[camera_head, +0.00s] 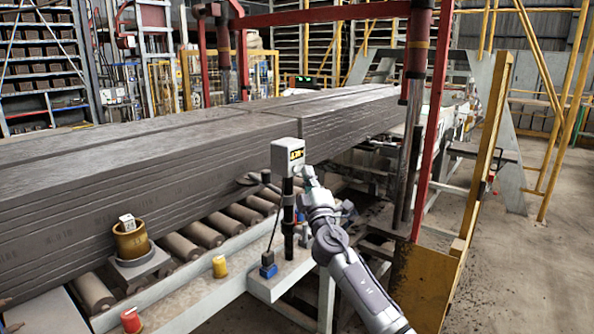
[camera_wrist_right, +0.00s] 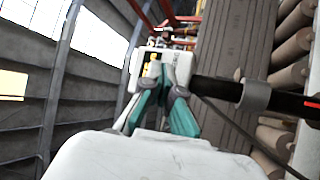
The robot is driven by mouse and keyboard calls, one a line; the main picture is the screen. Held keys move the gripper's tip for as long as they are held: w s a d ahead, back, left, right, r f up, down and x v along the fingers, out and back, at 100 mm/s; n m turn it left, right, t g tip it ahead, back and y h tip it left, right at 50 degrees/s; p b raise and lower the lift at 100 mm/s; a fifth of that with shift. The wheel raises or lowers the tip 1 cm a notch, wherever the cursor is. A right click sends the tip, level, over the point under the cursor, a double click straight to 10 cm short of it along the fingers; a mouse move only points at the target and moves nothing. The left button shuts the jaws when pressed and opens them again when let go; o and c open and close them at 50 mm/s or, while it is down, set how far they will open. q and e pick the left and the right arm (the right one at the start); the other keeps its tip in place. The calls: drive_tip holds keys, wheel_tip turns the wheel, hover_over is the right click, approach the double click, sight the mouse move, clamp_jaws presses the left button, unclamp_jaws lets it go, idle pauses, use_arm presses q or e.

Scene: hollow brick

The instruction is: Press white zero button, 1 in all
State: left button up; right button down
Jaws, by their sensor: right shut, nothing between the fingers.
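A small white box (camera_head: 288,156) with a lit yellow display stands on top of a black post (camera_head: 288,215) at the edge of the roller line. No separate white zero button can be made out on it. My right gripper (camera_head: 308,174) is just right of the box, at display height. In the right wrist view the box (camera_wrist_right: 140,72) lies straight beyond my right gripper (camera_wrist_right: 168,74), whose teal fingers are together and empty. The fingertips overlap the box's display side there; I cannot tell whether they touch it.
A long stack of grey slabs (camera_head: 190,145) lies on rollers (camera_head: 203,234) behind the post. A brass cylinder (camera_head: 131,240), a yellow knob (camera_head: 220,266), a red knob (camera_head: 131,320) and a blue block (camera_head: 268,270) sit nearby. A yellow-edged barrier (camera_head: 478,155) stands right of my arm.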

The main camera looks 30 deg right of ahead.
idle(0.3)
drive_tip(key=shift+w+a+b, duration=0.2)
drive_tip(key=shift+w+b, duration=0.2)
drive_tip(key=shift+w+a+b, duration=0.15)
drive_tip(key=shift+w+b, duration=0.25)
idle(0.6)
drive_tip(key=shift+s, duration=0.15)
idle(0.3)
drive_tip(key=shift+s+d+p, duration=0.3)
drive_tip(key=shift+s+p, duration=0.05)
drive_tip(key=shift+s, duration=0.3)
drive_tip(key=s, duration=0.1)
drive_tip(key=s+d+p, duration=0.1)
drive_tip(key=s, duration=0.1)
drive_tip(key=s+d, duration=0.1)
drive_tip(key=shift+s+p, duration=0.3)
drive_tip(key=shift+s, duration=0.05)
